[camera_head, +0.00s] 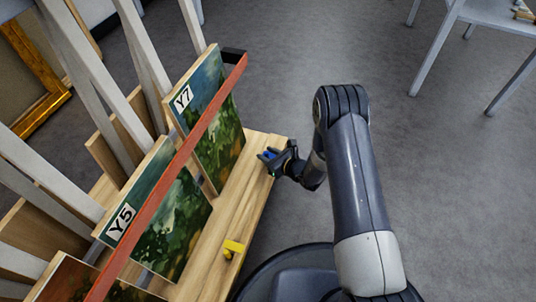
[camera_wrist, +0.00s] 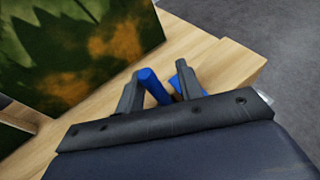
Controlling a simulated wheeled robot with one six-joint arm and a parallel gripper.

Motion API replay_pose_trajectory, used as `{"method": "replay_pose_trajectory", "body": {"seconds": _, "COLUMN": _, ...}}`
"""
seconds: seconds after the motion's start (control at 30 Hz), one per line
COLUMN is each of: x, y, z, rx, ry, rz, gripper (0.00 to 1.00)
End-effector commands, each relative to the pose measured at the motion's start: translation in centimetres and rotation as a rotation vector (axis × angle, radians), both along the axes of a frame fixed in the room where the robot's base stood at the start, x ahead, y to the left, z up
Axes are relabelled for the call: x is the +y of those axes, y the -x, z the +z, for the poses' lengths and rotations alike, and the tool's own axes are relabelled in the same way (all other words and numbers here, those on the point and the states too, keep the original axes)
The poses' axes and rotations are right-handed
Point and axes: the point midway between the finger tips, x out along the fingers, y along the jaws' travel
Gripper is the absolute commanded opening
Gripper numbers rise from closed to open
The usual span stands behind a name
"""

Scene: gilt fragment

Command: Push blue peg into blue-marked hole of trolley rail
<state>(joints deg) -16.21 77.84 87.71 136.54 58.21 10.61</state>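The blue peg (camera_wrist: 153,87) stands between the two fingers of my gripper (camera_wrist: 160,88) in the wrist view. More blue (camera_wrist: 194,88) shows around the right finger; I cannot tell whether it is part of the peg or the mark. In the head view the blue peg (camera_head: 269,154) is small at my gripper (camera_head: 272,157), by the far end of the wooden trolley rail (camera_head: 225,220). My fingers appear closed on the peg. The blue-marked hole is not clearly visible, and the peg's lower end is hidden.
A yellow peg (camera_head: 233,247) stands on the near part of the rail. Paintings labelled Y7 (camera_head: 212,125) and Y5 (camera_head: 165,220) lean behind a red bar (camera_head: 165,178). Grey floor right of the rail is open; a table (camera_head: 490,12) stands far right.

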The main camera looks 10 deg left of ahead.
Motion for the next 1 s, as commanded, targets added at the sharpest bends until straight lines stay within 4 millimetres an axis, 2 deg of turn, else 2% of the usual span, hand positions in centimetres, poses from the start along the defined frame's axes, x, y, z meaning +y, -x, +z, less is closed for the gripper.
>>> {"method": "replay_pose_trajectory", "body": {"seconds": 0.17, "x": -1.5, "y": 0.9, "z": 1.1, "rx": 0.003, "ry": 0.001, "rz": -0.003, "gripper": 0.35}}
{"method": "replay_pose_trajectory", "body": {"seconds": 0.4, "x": -5.6, "y": 3.8, "z": 3.1, "rx": 0.004, "ry": 0.001, "rz": -0.004, "gripper": 0.35}}
{"method": "replay_pose_trajectory", "body": {"seconds": 0.6, "x": -8.2, "y": 5.6, "z": 4.2, "rx": 0.002, "ry": 0.000, "rz": -0.003, "gripper": 0.35}}
{"method": "replay_pose_trajectory", "body": {"seconds": 0.8, "x": -9.2, "y": 6.4, "z": 4.5, "rx": 0.000, "ry": 0.000, "rz": -0.001, "gripper": 0.35}}
{"method": "replay_pose_trajectory", "body": {"seconds": 1.0, "x": -9.2, "y": 6.5, "z": 4.5, "rx": -0.001, "ry": 0.001, "rz": 0.000, "gripper": 0.35}}
